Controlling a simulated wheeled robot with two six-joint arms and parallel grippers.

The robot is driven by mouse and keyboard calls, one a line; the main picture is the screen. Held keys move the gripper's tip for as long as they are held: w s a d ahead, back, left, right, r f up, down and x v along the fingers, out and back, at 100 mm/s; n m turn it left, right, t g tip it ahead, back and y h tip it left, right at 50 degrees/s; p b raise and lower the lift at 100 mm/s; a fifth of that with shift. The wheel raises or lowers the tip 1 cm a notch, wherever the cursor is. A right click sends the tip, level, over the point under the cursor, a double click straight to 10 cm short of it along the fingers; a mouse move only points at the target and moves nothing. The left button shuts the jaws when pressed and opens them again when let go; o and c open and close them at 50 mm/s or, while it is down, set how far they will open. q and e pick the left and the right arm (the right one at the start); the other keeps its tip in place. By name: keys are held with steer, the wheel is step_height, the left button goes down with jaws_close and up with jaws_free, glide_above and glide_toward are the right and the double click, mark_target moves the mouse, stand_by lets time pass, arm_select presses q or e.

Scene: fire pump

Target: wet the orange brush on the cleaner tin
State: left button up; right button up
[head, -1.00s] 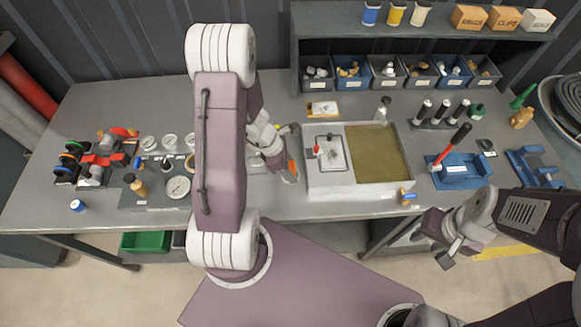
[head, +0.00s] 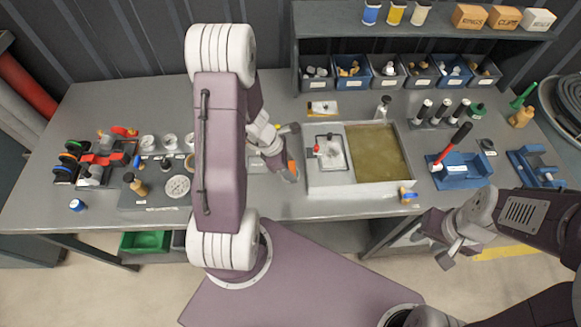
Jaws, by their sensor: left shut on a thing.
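My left gripper (head: 283,160) is shut at the left edge of the white wash tray (head: 350,190). An orange piece (head: 292,167) shows at its fingertips, which looks like part of the orange brush; the rest is hidden by the fingers. A small pale ring-shaped thing (head: 291,178) shows just below the orange piece; I cannot tell whether they touch. A small red-topped container (head: 317,149) stands on the tray's left side, right of the gripper; I cannot tell whether it is the cleaner tin. My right gripper (head: 447,250) hangs in front of the bench, with its opening unclear.
Olive liquid (head: 375,150) fills the tray's right side. A blue stand (head: 462,170) with a red-handled tool is further right. Gauges (head: 177,187) and red-handled parts lie left of my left arm.

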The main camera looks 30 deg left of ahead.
mark_target(290, 167)
arm_select(q)
steer(key=shift+s, duration=0.1)
step_height(290, 167, up, 7)
steer(key=p, duration=0.6)
steer(key=shift+p, duration=0.35)
stand_by(0.5)
